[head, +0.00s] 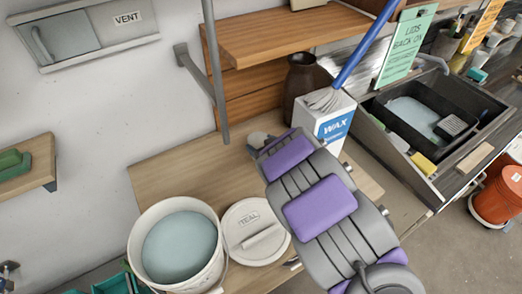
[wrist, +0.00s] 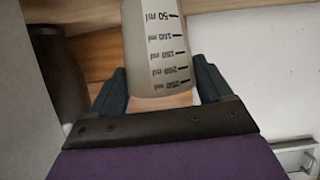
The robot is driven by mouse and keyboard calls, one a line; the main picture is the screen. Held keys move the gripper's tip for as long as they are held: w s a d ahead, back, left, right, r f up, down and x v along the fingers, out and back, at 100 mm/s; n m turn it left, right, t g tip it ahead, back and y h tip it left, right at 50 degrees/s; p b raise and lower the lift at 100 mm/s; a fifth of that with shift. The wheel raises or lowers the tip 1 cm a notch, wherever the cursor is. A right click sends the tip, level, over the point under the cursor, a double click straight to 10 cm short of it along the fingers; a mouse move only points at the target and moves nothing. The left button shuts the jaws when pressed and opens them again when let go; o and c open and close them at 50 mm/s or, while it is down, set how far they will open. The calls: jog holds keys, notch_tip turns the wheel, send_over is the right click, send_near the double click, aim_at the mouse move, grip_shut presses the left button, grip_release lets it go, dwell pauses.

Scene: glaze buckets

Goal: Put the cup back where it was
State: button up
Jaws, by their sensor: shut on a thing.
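The cup (wrist: 157,45) is a pale grey measuring cup with dark ml marks, whose numbers read upside down in the wrist view. My gripper (wrist: 160,88) is shut on it, with one dark finger on each side. The top of the cup runs out of the picture at its upper edge. In the head view my purple and grey arm reaches over the wooden worktop (head: 165,180) toward the shelf, and it mostly hides the gripper and the cup.
A WAX box (head: 333,130) and a dark brown vase (head: 299,85) stand close beyond my arm. A grey post (head: 214,70) rises to the left. A sink (head: 420,115) lies right.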

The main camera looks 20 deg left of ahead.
jog(key=shift+w+a, duration=0.25)
jog(key=shift+w, duration=0.05)
notch_tip(320, 180, down, 4)
jog(key=b, duration=0.3)
jog(key=shift+r+b, duration=0.2)
jog(key=shift+b, duration=0.15)
jog(key=o, duration=1.2)
jog(key=shift+o, duration=0.2)
jog(key=shift+r, duration=0.1)
